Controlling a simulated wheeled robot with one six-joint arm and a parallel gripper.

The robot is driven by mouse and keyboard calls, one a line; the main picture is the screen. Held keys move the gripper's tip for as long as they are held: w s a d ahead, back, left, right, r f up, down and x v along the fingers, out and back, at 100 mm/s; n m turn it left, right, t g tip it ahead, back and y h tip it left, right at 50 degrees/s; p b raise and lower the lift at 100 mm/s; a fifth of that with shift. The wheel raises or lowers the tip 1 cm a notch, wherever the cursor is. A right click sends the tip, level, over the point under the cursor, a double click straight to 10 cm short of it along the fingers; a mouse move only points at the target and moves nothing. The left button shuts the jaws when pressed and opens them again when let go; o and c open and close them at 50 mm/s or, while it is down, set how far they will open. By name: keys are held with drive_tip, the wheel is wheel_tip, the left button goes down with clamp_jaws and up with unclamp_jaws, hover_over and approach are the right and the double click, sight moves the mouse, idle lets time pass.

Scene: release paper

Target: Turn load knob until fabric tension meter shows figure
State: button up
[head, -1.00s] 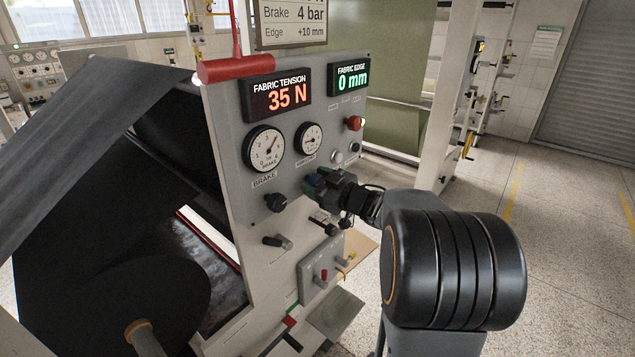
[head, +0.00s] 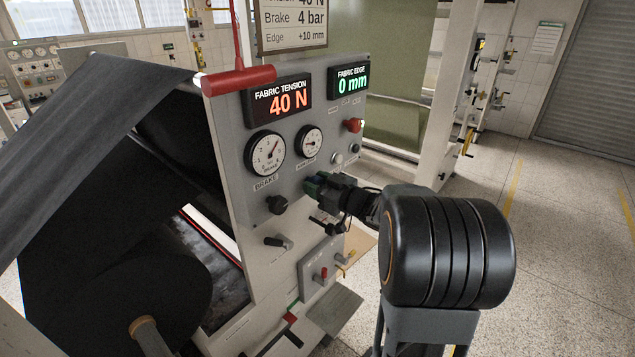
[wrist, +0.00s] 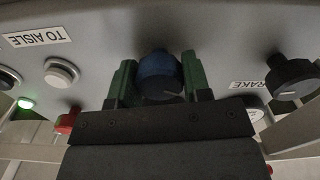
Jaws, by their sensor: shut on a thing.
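The load knob is a blue round knob (wrist: 160,75) on the grey panel face (head: 233,120). In the wrist view it sits between the two green fingers of my gripper (head: 314,186), which is shut on it. In the head view my gripper largely hides the knob. The fabric tension meter (head: 278,101) reads 40 N in orange digits. The hanging sign (head: 291,22) has its top line partly cut off, but 40 N can be read there.
A black brake knob (head: 276,204) is left of my gripper. A red button (head: 353,125) and a white button (head: 337,158) are to the right. The fabric edge display (head: 349,79) reads 0 mm. A small lever panel (head: 318,275) is below. Open floor lies to the right.

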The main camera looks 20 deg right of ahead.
drive_tip(key=o, duration=0.9)
drive_tip(key=shift+o, duration=0.2)
drive_tip(key=b+v, duration=0.2)
drive_tip(key=v, duration=1.2)
drive_tip(key=shift+b, duration=0.35)
drive_tip(key=shift+w, duration=0.1)
